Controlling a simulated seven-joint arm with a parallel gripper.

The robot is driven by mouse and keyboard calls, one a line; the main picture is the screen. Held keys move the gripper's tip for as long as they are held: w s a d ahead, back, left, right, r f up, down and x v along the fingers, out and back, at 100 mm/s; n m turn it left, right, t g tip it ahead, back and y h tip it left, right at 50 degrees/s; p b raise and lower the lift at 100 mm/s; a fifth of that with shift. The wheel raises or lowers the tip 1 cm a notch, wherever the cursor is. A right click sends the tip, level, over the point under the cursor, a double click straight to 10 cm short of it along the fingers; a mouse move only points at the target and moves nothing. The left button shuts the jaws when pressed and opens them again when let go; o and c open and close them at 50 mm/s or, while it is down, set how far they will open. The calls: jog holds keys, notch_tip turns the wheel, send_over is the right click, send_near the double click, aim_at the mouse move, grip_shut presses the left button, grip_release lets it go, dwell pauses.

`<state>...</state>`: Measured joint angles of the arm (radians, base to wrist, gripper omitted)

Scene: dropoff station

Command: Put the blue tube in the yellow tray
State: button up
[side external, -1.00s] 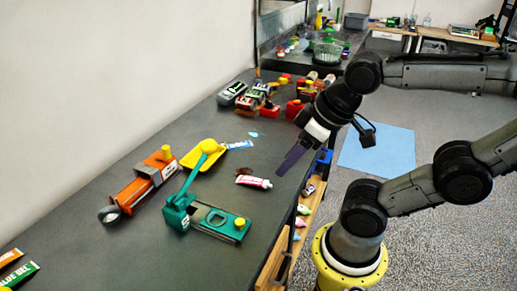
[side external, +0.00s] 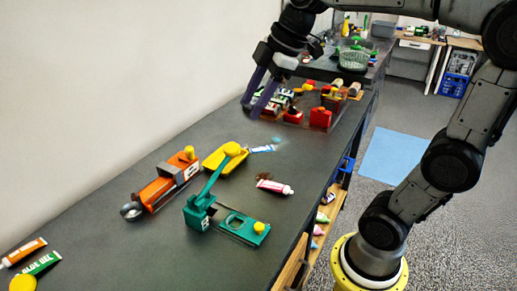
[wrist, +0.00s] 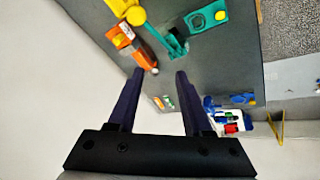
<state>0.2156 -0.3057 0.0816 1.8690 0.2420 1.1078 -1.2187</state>
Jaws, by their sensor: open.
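The blue tube (side external: 263,149), small and blue and white, lies flat on the dark counter at the right end of the yellow tray. I cannot tell whether they touch. The yellow tray (side external: 212,160) is in the middle of the counter, partly hidden by the round yellow knob of the teal lever device. My gripper (side external: 250,111) is open and empty, with its two dark purple fingers above the counter, up and behind the tray in the side view. In the wrist view my gripper (wrist: 160,73) shows empty space between its fingers; I cannot make out the blue tube there.
The teal lever device (side external: 228,222) stands in front of the tray, its arm raised. An orange device (side external: 165,187) is left. A red and white tube (side external: 275,187) lies near the front edge. Red devices (side external: 320,117) crowd the far end. Green (side external: 40,263) and orange (side external: 24,252) tubes lie lower left.

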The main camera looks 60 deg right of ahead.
jog(key=w+d+f+n, duration=0.1)
jog(key=w+d, duration=0.5)
jog(key=w, duration=0.1)
jog(key=m+g+y, duration=0.2)
jog(key=m, duration=0.1)
send_over(257, 150)
notch_tip(257, 150, down, 24)
jog(key=shift+d, duration=0.1)
jog(key=shift+w+x, duration=0.15)
jog(key=shift+x, duration=1.2)
jog(key=shift+w+x, duration=0.15)
jog(key=shift+x, duration=1.2)
jog(key=shift+r, duration=0.15)
